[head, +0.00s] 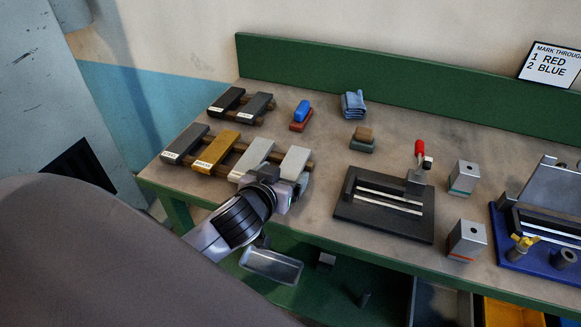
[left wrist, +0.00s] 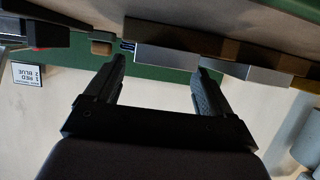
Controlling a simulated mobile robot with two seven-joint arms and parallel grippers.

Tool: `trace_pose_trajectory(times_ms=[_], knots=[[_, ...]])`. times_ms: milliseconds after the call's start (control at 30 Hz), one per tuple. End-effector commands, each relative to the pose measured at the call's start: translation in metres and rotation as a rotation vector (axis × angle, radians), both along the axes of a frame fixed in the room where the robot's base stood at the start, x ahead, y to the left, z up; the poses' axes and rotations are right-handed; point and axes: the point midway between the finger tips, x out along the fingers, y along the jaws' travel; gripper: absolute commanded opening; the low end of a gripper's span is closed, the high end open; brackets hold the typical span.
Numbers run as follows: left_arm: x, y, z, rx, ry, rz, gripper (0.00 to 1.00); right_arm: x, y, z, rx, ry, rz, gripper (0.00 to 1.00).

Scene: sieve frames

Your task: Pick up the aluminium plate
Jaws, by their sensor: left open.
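Two light silver plates lie on the front wooden rack, one third from left (head: 252,157) and one at the right end (head: 294,162). My left gripper (head: 299,184) is open and empty at the near end of the right-end plate. In the left wrist view, which is upside down, the right-end plate (left wrist: 166,58) shows beyond and between the spread fingers (left wrist: 157,84). The other silver plate (left wrist: 246,73) is beside it. My right gripper is out of view.
A brass plate (head: 217,150) and a dark plate (head: 185,144) share the front rack. Dark plates (head: 257,107) lie on a rack behind. A black fixture with a red-handled clamp (head: 385,205) stands to the right. The workbench edge (head: 345,247) is close to my arm.

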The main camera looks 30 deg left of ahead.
Motion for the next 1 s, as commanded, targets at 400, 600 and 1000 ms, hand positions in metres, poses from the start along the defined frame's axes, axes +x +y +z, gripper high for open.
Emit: trace_pose_trajectory(times_ms=[400,600,1000], knots=[[0.025,0.006,-0.012,0.001,0.000,0.000,0.83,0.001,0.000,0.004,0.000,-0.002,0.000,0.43],[0.025,0.006,-0.012,0.001,0.000,0.000,0.67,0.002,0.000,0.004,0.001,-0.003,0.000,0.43],[0.025,0.006,-0.010,0.001,-0.003,0.000,0.15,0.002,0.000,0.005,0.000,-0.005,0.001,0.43]])
